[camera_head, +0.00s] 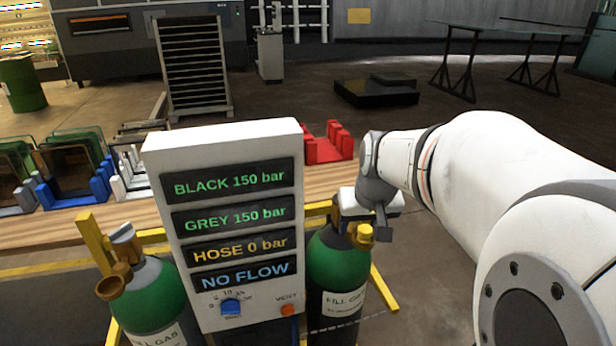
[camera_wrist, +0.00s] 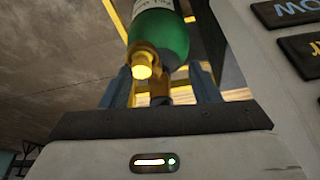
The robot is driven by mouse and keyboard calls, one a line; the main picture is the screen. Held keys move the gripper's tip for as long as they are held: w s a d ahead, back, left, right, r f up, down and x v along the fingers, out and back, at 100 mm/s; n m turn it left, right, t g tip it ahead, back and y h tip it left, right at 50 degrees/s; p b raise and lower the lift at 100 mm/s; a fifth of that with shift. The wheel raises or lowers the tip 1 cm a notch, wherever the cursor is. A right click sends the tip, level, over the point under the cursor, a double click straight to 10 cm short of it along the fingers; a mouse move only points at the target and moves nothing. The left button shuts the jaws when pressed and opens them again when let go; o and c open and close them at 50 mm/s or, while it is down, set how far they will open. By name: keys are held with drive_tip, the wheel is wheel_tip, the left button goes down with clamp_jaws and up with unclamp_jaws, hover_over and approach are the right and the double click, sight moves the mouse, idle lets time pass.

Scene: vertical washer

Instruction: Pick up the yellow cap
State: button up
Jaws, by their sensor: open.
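The yellow cap (camera_head: 365,233) sits on the valve at the top of the right green cylinder (camera_head: 335,270). In the wrist view the cap (camera_wrist: 142,66) shows as a bright yellow disc on the brass-coloured valve, with the green bottle (camera_wrist: 160,38) behind it. My gripper (camera_head: 381,222) is just above and to the right of the cap in the head view. In the wrist view its two fingers (camera_wrist: 162,78) are apart, with nothing held. The cap appears in the gap between them, nearer the left finger. I cannot tell how deep it lies between them.
A white panel (camera_head: 222,155) with displays, a blue knob (camera_head: 231,306) and an orange button (camera_head: 288,310) stands close beside the cylinder. A second green cylinder (camera_head: 150,290) stands on its left. A wooden table (camera_head: 85,222) with coloured racks lies behind.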

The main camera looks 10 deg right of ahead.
sight(366, 229)
drive_tip(key=w+d+f, duration=0.1)
drive_tip(key=f, duration=0.1)
drive_tip(key=w+d+f+p, duration=0.1)
drive_tip(key=w+f, duration=0.1)
drive_tip(key=w+d+f+p, duration=0.1)
drive_tip(key=w+d, duration=0.1)
drive_tip(key=shift+w+f, duration=0.15)
drive_tip(key=shift+f, duration=0.25)
drive_tip(key=shift+c, duration=0.5)
drive_tip(key=c, duration=1)
